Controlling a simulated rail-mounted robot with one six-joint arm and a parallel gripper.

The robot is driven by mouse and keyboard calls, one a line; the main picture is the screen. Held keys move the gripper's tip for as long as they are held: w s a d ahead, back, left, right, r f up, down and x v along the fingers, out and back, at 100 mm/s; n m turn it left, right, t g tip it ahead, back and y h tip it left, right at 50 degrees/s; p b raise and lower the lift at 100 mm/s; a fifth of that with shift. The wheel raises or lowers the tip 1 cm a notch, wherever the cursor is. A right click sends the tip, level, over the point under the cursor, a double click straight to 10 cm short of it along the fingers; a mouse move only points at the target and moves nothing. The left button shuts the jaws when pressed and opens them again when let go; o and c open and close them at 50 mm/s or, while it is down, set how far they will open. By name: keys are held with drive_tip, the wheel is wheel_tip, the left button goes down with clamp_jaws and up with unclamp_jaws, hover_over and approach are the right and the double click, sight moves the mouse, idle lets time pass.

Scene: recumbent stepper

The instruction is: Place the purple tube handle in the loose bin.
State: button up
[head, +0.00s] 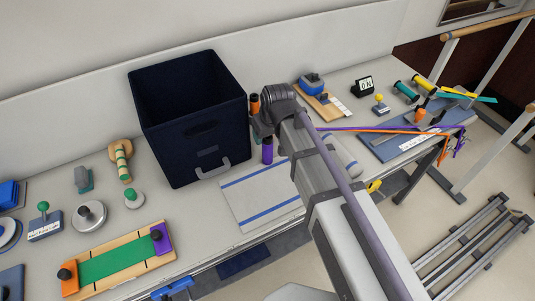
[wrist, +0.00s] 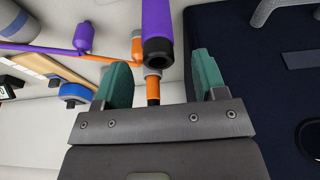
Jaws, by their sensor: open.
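The purple tube handle (head: 267,151) stands beside the right side of the dark blue bin (head: 165,135). In the wrist view the handle (wrist: 157,22) shows its dark hollow end, lined up with the gap between my fingers. My gripper (head: 264,122) is open, with teal fingers (wrist: 160,80) apart, and nothing is clamped between them. It is above and close to the handle; whether they touch is unclear. The bin is open-topped and looks empty; its dark wall (wrist: 240,80) fills the right of the wrist view.
An orange handle (head: 254,104) stands close behind the purple one. A striped mat (head: 262,196) lies in front. Purple and orange bands (head: 345,128) stretch right. A wooden board (head: 115,260) and several knobbed pieces are at left. My arm covers the middle.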

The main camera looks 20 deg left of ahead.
sight(268, 150)
drive_tip(key=b+x, duration=0.4)
drive_tip(key=x, duration=0.1)
drive_tip(key=shift+f, duration=0.15)
drive_tip(key=shift+r, duration=0.25)
drive_tip(key=c, duration=1.1)
drive_tip(key=shift+o, duration=0.2)
drive_tip(key=shift+r, duration=0.1)
